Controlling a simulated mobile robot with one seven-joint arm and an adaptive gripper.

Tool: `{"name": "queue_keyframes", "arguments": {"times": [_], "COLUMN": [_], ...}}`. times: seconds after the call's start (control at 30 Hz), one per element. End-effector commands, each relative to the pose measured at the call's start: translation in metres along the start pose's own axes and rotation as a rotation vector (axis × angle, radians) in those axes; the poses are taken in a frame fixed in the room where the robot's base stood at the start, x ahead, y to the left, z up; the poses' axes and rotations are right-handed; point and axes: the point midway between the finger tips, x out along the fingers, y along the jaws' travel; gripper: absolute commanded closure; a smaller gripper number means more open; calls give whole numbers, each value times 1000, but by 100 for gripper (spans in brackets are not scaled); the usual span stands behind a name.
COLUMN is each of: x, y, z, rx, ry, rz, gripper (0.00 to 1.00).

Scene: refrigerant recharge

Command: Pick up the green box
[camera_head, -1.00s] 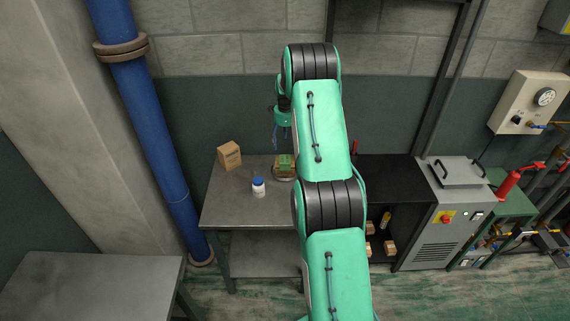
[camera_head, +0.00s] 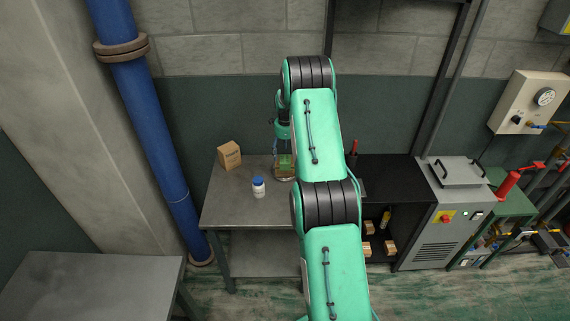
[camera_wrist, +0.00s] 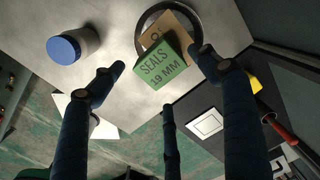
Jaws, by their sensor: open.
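The green box (camera_wrist: 163,74), printed "SEALS 19 MM", rests with a brown box (camera_wrist: 181,32) in a round dark-rimmed dish (camera_wrist: 141,28) on the metal table. In the head view the green box (camera_head: 286,162) is partly hidden by my gripper. My gripper (camera_wrist: 162,72) is open and empty, its blue fingers spread around the green box in the wrist view. In the head view my gripper (camera_head: 283,146) hangs just above the box. I cannot tell whether any finger touches it.
A white bottle with a blue lid (camera_head: 258,187) stands left of the dish on the metal table (camera_head: 225,205). A cardboard box (camera_head: 229,155) stands at the table's back left. A black shelf unit (camera_head: 385,175) adjoins on the right. The front left of the table is clear.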

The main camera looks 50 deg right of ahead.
Motion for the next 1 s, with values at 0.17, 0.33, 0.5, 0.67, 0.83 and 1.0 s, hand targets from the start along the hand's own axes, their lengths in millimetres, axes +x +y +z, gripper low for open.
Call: {"name": "queue_keyframes", "arguments": {"times": [0.17, 0.33, 0.5, 0.67, 0.83, 1.0], "x": [10, 25, 41, 50, 52, 51], "y": [0, 0, -1, -1, -1, -1], "z": [0, 1, 2, 2, 2, 2], "rx": [0, 0, 0, 0, 0, 0], "ry": [0, 0, 0, 0, 0, 0], "rz": [2, 3, 1, 0, 0, 0], "gripper": [25, 25, 25, 25, 25, 25]}}
